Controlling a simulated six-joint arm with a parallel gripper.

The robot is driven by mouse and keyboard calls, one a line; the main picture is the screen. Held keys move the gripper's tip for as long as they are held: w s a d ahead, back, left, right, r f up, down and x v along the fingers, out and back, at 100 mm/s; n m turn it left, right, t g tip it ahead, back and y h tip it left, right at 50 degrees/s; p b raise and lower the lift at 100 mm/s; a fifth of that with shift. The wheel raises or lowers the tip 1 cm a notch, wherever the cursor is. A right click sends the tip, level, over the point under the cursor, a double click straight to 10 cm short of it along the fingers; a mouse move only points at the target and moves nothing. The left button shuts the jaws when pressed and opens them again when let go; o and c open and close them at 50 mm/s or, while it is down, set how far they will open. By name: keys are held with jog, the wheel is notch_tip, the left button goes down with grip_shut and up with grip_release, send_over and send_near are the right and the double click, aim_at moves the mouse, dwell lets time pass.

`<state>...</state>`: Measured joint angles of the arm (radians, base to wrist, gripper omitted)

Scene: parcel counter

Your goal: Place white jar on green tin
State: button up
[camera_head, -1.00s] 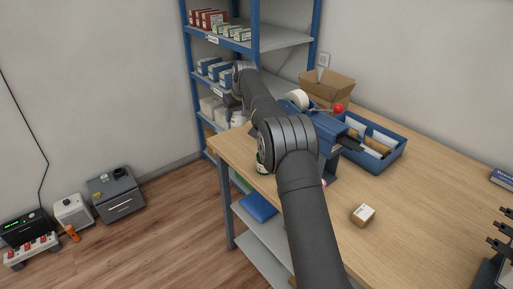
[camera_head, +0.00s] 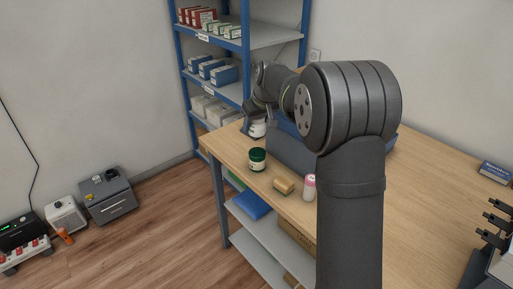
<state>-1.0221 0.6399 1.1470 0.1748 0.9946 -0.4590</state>
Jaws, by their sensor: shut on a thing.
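The green tin (camera_head: 257,160), dark green with a pale label, stands upright on the counter near its left edge. The white jar (camera_head: 258,129) is behind it in the picture, at my gripper (camera_head: 254,118). My gripper is shut on the jar, and its fingers partly hide it. The jar and tin look apart; I cannot tell how high the jar is above the counter.
A tan block (camera_head: 284,186) and a pink-and-white bottle (camera_head: 309,188) stand to the right of the tin. A grey-blue object (camera_head: 290,156) is close behind them. A blue-framed shelf (camera_head: 246,60) rises beyond the counter (camera_head: 440,200). My arm hides much of the counter's middle.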

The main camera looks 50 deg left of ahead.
aim_at(261, 126)
notch_tip(261, 126, down, 8)
jog(key=shift+r, duration=0.1)
dwell(0.4)
jog(key=o, duration=1)
jog(key=shift+r, duration=0.3)
jog(key=v, duration=1.1)
jog(key=shift+d+r, duration=0.1)
jog(key=shift+r, duration=0.1)
